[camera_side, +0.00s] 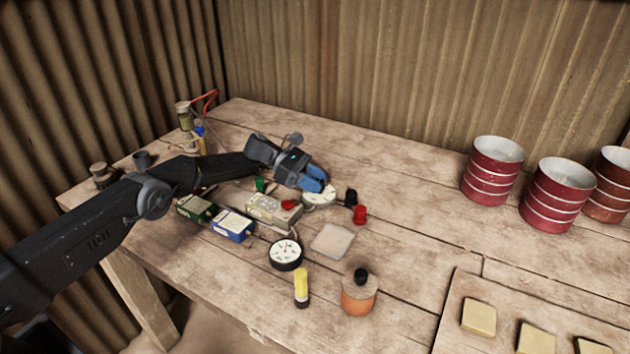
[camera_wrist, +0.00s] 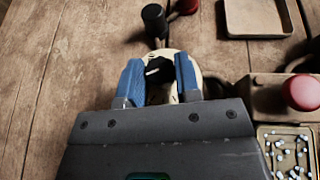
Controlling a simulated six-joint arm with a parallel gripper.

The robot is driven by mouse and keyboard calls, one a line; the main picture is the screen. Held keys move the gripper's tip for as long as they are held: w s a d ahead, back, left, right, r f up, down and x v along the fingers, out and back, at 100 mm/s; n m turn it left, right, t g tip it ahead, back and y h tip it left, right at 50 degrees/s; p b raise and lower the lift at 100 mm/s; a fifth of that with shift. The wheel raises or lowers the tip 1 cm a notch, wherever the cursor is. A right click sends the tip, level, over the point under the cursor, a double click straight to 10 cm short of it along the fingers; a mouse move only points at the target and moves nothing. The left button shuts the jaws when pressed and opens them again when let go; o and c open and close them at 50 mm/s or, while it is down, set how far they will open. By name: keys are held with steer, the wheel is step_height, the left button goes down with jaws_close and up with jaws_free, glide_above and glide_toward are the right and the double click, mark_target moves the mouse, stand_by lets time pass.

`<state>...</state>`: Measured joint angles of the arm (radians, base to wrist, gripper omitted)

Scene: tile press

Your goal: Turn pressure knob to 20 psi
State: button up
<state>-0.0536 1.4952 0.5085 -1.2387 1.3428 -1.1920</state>
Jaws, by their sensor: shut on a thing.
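The pressure knob (camera_wrist: 159,66) is black with a pale pointer mark and sits on a round cream dial (camera_wrist: 164,96) in the wrist view. My gripper (camera_wrist: 158,72) has blue fingers, one on each side of the knob, and is shut on it. In the side view the blue fingertips of my gripper (camera_side: 317,182) are just over the pale dial (camera_side: 322,198), and the knob is hidden there. The dial's numbers cannot be read in either view.
A black knob (camera_side: 350,196) and a red knob (camera_side: 360,214) stand close right of the dial. A box with a red button (camera_side: 288,204), a flat square tray (camera_side: 332,241) and a round gauge (camera_side: 286,253) are nearby. Red tins (camera_side: 490,190) stand far right.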

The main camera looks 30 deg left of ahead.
steer(key=shift+r, duration=0.15)
steer(key=o, duration=0.9)
steer(key=v, duration=1.3)
steer(key=shift+a, duration=0.45)
